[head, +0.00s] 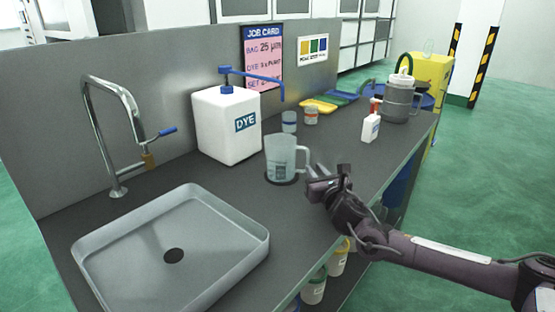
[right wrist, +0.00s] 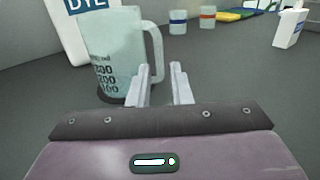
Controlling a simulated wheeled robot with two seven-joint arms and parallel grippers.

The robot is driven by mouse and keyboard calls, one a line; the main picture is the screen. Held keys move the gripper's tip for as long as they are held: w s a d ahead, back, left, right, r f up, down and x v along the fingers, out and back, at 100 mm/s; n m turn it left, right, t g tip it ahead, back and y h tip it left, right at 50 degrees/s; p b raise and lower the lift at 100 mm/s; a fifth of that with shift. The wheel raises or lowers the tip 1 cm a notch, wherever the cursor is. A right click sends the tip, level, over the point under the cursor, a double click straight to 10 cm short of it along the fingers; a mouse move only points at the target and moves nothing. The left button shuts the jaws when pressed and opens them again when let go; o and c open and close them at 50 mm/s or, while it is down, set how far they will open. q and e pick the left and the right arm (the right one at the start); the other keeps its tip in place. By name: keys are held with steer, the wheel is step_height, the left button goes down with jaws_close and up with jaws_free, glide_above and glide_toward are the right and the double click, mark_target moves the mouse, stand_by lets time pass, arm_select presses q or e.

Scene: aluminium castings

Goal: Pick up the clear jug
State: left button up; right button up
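The clear jug (head: 281,158) stands upright on the dark counter, on a dark round spot in front of the white dye container. Its handle points right in the head view. In the right wrist view the jug (right wrist: 115,55) shows volume marks, with its handle on the right. My right gripper (head: 318,170) is just right of the jug, close to the handle. Its two fingers (right wrist: 161,84) are apart with nothing between them, low and in front of the handle. I cannot tell whether they touch the jug. My left gripper is not in view.
A sink basin (head: 172,248) with a tap lies at the left. The dye container (head: 226,124) stands behind the jug. Two small jars (head: 289,122), a white bottle (head: 371,128) and a grey pitcher (head: 397,100) stand farther back. The counter's front edge is under my right arm.

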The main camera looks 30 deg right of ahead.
mark_target(308, 162)
steer(key=shift+w+d+r, duration=0.1)
steer(key=shift+w+d, duration=0.15)
steer(key=shift+w, duration=0.55)
steer(key=shift+w+d+p, duration=0.15)
steer(key=shift+w, duration=1.05)
steer(key=shift+w+d+p, duration=0.15)
steer(key=shift+w, duration=1)
steer(key=shift+c, duration=0.5)
jaws_close()
